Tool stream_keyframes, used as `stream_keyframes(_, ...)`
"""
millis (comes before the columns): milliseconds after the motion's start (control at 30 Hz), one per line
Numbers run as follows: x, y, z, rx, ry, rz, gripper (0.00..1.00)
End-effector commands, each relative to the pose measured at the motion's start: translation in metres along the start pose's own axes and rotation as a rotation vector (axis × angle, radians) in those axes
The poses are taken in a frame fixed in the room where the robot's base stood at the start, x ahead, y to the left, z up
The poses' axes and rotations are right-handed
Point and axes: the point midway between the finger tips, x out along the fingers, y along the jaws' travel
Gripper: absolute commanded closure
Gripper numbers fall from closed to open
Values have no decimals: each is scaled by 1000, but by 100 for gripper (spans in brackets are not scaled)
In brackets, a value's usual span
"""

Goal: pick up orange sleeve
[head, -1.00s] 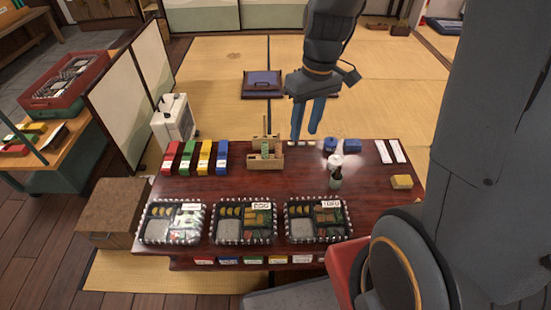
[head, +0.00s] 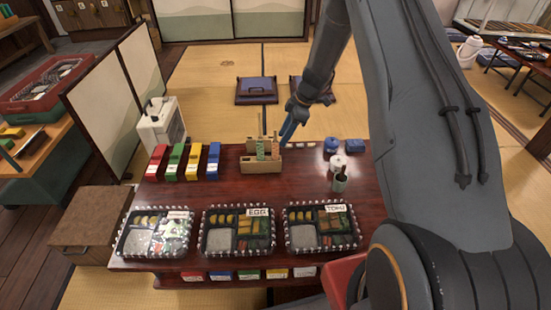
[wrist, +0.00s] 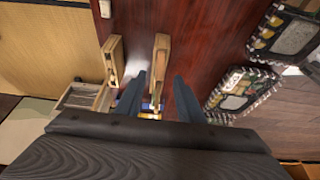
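A small wooden holder (head: 262,164) stands near the back edge of the dark red table. My gripper (head: 290,128) is above and just right of the holder, pointing down at a tilt. In the wrist view its two dark fingers (wrist: 160,98) are well apart with nothing between them. Wooden parts (wrist: 160,62) show beyond them, and no orange sleeve is clear there.
Red, green, yellow and blue boxes (head: 185,161) stand left of the holder. Three filled bento boxes (head: 238,230) line the front edge. A folding screen (head: 108,105) is at the left.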

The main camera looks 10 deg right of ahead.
Motion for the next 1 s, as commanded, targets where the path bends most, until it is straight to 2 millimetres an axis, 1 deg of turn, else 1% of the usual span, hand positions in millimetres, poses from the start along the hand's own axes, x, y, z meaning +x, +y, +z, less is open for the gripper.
stream_keyframes(200,22,1,0,-10,3,-1,66)
stream_keyframes(433,40,0,-2,-10,2,-2,66)
stream_keyframes(600,65,0,-4,-8,2,-1,66)
stream_keyframes(700,77,0,-4,-8,2,-2,66)
stream_keyframes(933,79,0,-5,-8,2,0,66)
stream_keyframes(967,79,0,-5,-8,2,0,67)
stream_keyframes(1000,79,0,-5,-8,2,0,74)
